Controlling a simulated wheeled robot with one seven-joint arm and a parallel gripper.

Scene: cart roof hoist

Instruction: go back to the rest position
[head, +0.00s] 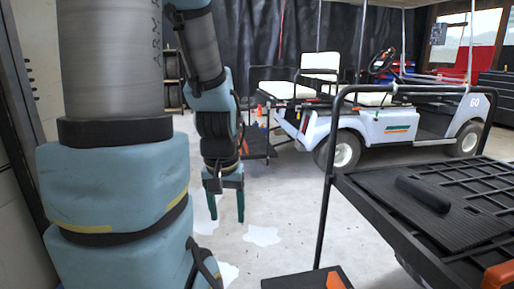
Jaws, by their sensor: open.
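My gripper (227,207) hangs below my folded arm, left of the picture's middle. Its two dark green fingers point down and stand apart, with nothing between them. It is in the air over the pale floor, apart from everything around it. The upper arm comes down from the top of the head view, and the large link at the left hides part of the room.
A white golf cart (385,125) stands at the back. A black cart bed (430,215) with a handrail and a dark block (423,194) is close at the right. A black flat piece (305,279) lies at the bottom. Bare floor (275,205) lies between.

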